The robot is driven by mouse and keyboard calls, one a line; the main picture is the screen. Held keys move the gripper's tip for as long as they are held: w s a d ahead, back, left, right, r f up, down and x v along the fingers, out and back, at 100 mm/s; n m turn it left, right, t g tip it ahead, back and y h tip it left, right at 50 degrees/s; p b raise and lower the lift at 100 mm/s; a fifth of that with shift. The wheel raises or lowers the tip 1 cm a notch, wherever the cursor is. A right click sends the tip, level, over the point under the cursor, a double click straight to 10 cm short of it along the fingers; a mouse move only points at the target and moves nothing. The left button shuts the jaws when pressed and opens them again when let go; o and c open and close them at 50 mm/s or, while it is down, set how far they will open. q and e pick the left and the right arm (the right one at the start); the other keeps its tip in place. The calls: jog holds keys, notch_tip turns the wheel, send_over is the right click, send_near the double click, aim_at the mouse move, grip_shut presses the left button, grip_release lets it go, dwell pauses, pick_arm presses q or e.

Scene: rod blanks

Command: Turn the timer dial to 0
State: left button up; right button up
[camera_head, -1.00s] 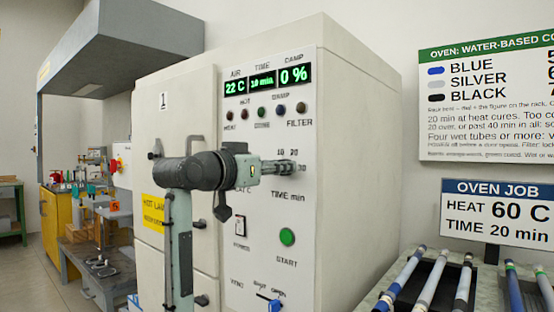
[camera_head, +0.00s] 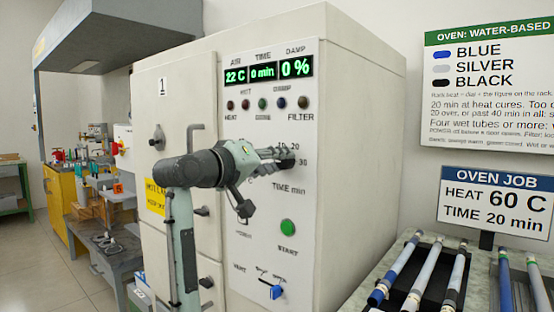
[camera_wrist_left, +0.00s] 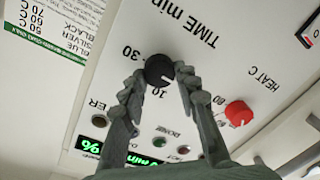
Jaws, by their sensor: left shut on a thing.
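The green display (camera_head: 265,71) reads 22 C, 0 min and 0 %. My right gripper is out of view.
A red heat knob (camera_wrist_left: 238,112) sits beside the dial in the wrist view. Below are a green start button (camera_head: 288,228) and a blue-handled switch (camera_head: 276,292). An oven job sign (camera_head: 492,205) and racked tubes (camera_head: 425,275) are at the right.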

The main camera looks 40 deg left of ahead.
pick_arm(q)
jog(key=shift+n, duration=0.3)
jog(key=o, duration=1.2)
jog(key=shift+c, duration=0.2)
jog(key=s, duration=1.2)
jog(key=shift+a+r, duration=0.3)
